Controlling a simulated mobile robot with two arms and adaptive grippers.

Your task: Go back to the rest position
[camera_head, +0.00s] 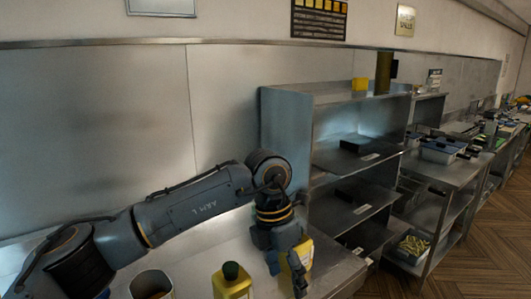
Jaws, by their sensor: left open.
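My left gripper (286,270) is open and points down at the front of the metal counter, with its arm reaching in from the left. A yellow container (303,252) stands right at the gripper, partly hidden by its fingers. I cannot tell whether the fingers touch it. My right gripper is not in view.
A yellow bottle with a dark green cap (232,285) and an open-topped container (151,284) stand on the metal counter (335,268) near the lower edge. A metal shelf unit (290,130) rises just right of the gripper. Wooden floor (480,245) is clear at the right.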

